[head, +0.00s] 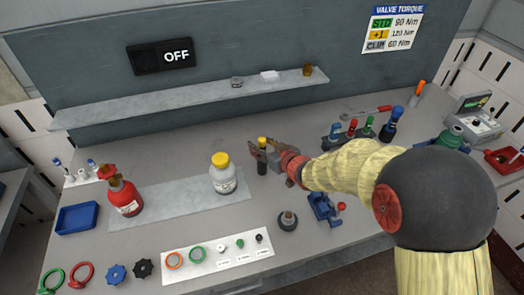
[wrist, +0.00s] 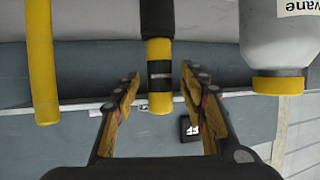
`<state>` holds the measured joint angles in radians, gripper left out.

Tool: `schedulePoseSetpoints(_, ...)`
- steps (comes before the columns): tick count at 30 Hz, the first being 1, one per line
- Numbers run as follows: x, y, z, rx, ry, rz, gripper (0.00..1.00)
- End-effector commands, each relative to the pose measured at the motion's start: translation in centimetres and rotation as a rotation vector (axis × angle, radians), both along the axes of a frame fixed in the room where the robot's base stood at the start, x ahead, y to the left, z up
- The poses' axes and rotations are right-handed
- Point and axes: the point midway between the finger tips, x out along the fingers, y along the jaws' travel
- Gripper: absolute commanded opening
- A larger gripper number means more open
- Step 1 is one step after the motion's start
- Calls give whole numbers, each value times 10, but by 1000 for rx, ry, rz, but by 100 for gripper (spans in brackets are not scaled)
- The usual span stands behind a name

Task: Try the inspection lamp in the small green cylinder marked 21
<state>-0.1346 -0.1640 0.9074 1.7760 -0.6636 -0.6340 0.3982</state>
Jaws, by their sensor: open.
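A slim black-and-yellow rod (head: 262,167), which looks like the inspection lamp, stands upright on the bench. It also shows in the wrist view (wrist: 159,75), between the fingers. My gripper (head: 262,148) is open around its upper part, and in the wrist view the fingers (wrist: 160,84) show gaps on both sides. A green cylinder (head: 454,136) stands at the right of the bench, partly behind my arm. No number 21 is readable on it, so I cannot tell whether it is the one named.
A white bottle with a yellow cap (head: 222,178) stands just left of my gripper. A red bottle (head: 124,198) is farther left. A rack of coloured-handled tools (head: 350,136) is to the right. A shelf (head: 190,98) runs behind. A yellow rod (wrist: 40,60) shows in the wrist view.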

Motion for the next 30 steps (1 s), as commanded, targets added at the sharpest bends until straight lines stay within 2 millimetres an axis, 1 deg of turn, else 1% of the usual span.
schedulePoseSetpoints(2,0,0,0,0,0,0,41)
schedulePoseSetpoints(24,0,-1,0,0,0,-1,0)
schedulePoseSetpoints(30,0,0,1,0,-1,-1,0)
